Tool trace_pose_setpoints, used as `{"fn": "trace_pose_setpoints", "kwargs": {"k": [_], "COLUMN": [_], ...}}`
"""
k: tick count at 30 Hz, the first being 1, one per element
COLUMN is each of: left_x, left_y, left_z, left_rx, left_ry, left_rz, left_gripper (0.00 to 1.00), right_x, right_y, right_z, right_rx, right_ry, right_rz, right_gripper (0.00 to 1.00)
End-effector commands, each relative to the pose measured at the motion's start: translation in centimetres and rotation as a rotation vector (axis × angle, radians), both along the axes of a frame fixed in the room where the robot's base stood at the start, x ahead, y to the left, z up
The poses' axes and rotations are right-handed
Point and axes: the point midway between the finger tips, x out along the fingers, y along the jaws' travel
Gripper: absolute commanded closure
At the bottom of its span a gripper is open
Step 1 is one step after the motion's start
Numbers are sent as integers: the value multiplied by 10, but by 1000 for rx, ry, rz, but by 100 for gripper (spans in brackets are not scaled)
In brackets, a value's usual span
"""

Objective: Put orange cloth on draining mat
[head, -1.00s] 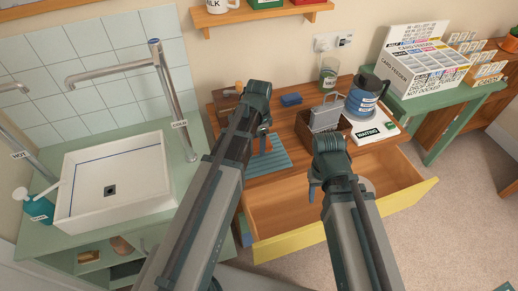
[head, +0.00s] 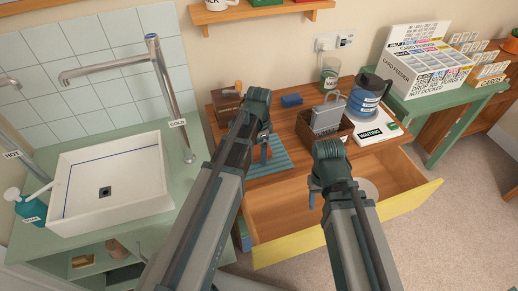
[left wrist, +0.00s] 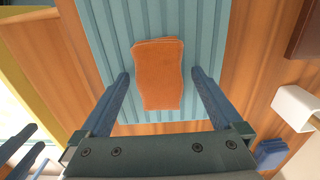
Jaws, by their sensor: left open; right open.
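The orange cloth (left wrist: 159,73) lies on the blue ribbed draining mat (left wrist: 210,20) in the left wrist view, with bare mat around its far end. My left gripper (left wrist: 160,76) is open, with one finger on each side of the cloth and a gap to both of its edges. In the head view the mat (head: 284,158) lies on the wooden dresser top, and my left gripper (head: 265,145) is above it, its arm hiding part of the mat and most of the cloth. My right gripper (head: 313,192) is open and empty above the pulled-out drawer.
The open drawer (head: 400,203) with a yellow front juts from the dresser. A white sink (head: 110,185) is left.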

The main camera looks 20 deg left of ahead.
Motion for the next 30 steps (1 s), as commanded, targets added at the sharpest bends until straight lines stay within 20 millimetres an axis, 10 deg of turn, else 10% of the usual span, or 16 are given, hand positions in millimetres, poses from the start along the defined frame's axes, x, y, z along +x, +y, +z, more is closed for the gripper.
{"fn": "trace_pose_setpoints", "kwargs": {"k": [11, 30], "left_x": [0, 0], "left_y": [0, 0], "left_z": [20, 112], "left_rx": [0, 0], "left_ry": [0, 0], "left_rz": [0, 0], "left_gripper": [0, 0], "right_x": [0, 0], "right_y": [0, 0], "right_z": [20, 112], "right_rx": [0, 0], "right_ry": [0, 0], "right_rz": [0, -1], "right_gripper": [50, 50]}}
